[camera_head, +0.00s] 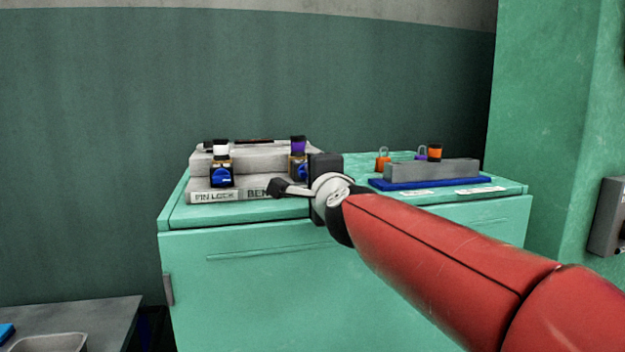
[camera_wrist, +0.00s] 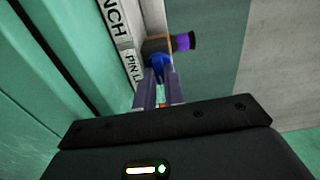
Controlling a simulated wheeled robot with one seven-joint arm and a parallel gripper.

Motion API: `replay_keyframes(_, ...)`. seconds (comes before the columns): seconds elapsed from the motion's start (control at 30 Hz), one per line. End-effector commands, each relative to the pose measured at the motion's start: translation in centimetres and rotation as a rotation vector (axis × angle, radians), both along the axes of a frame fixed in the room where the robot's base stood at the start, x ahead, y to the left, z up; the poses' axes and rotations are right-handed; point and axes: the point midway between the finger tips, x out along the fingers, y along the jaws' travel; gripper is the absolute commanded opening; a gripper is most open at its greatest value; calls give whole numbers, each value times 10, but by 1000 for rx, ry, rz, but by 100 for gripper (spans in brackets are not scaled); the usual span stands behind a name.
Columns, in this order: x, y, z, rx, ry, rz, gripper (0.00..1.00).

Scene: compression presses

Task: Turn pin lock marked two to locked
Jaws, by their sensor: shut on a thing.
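Two pin locks with blue knobs stand on a grey bench fixture (camera_head: 205,196) lettered "PIN LOCK" and "BEN...". The left pin lock (camera_head: 221,150) has a white top and a blue knob. The right pin lock (camera_head: 298,146) has a purple top and also shows in the wrist view (camera_wrist: 184,42). My gripper (camera_wrist: 158,78) is shut on the blue knob (camera_wrist: 157,61) of the purple-topped pin lock. In the head view my gripper partly hides that knob. I cannot read any number two on either lock, nor tell its locked mark.
The fixture sits on a green cabinet (camera_head: 250,260). To the right, a blue mat (camera_head: 377,184) bears a grey block (camera_head: 430,170), with orange and purple padlocks behind. A green column (camera_head: 545,110) stands at the far right. A grey table (camera_head: 85,318) is at lower left.

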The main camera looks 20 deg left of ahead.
Motion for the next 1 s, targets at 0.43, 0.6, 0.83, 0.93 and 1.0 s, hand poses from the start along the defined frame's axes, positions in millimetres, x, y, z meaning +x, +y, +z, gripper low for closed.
replay_keyframes(0.43,1,0,-1,40,27,-1,0)
replay_keyframes(0.6,1,0,-1,39,26,-1,0)
replay_keyframes(0.83,0,0,-1,38,26,-1,33)
replay_keyframes(0.93,0,0,-1,38,24,-1,33)
replay_keyframes(1.0,0,0,-1,38,24,-1,33)
